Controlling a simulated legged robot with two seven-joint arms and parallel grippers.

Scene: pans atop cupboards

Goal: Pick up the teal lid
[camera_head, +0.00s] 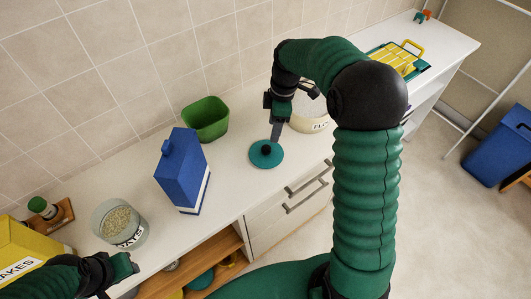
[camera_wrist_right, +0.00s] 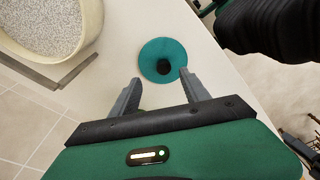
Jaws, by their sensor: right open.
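The teal lid (camera_head: 258,158) is a round disc with a black knob, lying flat on the white counter near its front edge. It also shows in the right wrist view (camera_wrist_right: 150,52), with its black knob facing me. My right gripper (camera_head: 276,137) is open and above the lid's far side in the head view. In the right wrist view my right gripper (camera_wrist_right: 161,86) has its two fingers apart, with the lid beyond the tips and nothing held. My left gripper (camera_head: 123,268) is low at the left, near the oats container; its jaw opening is not clear.
A blue carton (camera_head: 180,172), a green tub (camera_head: 205,118) and an oats container (camera_head: 118,224) stand left of the lid. A labelled flour container (camera_head: 312,124) is close behind my right gripper. A yellow-and-teal box (camera_head: 397,62) sits farther right.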

